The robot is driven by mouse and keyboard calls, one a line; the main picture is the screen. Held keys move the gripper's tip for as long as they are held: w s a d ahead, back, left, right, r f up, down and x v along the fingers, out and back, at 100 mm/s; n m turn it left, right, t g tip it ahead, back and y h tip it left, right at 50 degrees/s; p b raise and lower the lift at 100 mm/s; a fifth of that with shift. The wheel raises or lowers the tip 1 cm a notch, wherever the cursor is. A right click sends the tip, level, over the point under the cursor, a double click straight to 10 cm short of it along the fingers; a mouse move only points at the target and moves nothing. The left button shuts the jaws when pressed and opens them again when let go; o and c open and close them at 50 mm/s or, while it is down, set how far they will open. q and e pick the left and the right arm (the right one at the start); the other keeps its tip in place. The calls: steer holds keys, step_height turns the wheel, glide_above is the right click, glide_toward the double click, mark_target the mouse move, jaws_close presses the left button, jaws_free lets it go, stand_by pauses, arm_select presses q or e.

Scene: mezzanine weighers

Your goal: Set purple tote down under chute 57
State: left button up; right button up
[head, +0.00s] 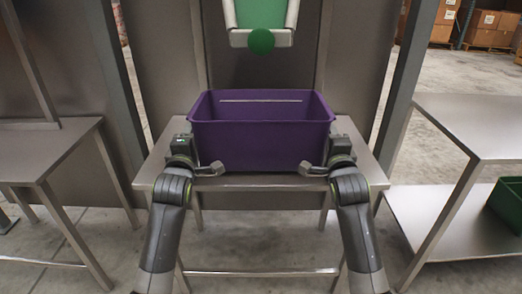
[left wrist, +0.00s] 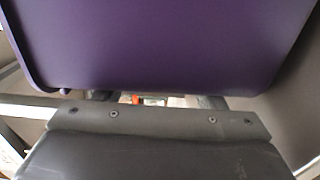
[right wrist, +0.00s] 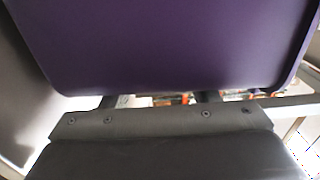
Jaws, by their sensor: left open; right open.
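The purple tote (head: 262,150) appears to stand upright on a steel table (head: 250,183), and the visible part of its inside looks empty. A chute (head: 262,14) with a green inner face and pale side rails hangs above and behind it; no number is readable. My left gripper (head: 208,168) is open at the tote's left front corner. My right gripper (head: 314,167) is open at its right front corner. The tote's purple wall fills the upper part of the left wrist view (left wrist: 170,45) and the right wrist view (right wrist: 170,45). Whether the fingers touch the tote is unclear.
A green ball-like thing (head: 261,41) sits at the chute's lower end. Another steel table (head: 45,150) stands at left. A steel bench (head: 470,125) stands at right, with a green tote (head: 508,203) on its lower shelf. Metal panels and posts close off the back.

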arm_select(q)
steer(key=shift+o, duration=1)
steer(key=shift+a, duration=0.2)
arm_select(e)
steer(key=shift+o, duration=0.2)
steer(key=shift+d, duration=0.2)
steer(key=o, duration=0.4)
arm_select(q)
steer(key=shift+f, duration=0.1)
arm_select(e)
steer(key=shift+o, duration=0.2)
arm_select(q)
steer(key=shift+s, duration=0.15)
arm_select(e)
steer(key=shift+f, duration=0.1)
steer(key=shift+s, duration=0.1)
arm_select(q)
steer(key=s, duration=1.1)
steer(key=shift+s, duration=0.4)
arm_select(e)
steer(key=s, duration=1.2)
steer(key=shift+d, duration=0.1)
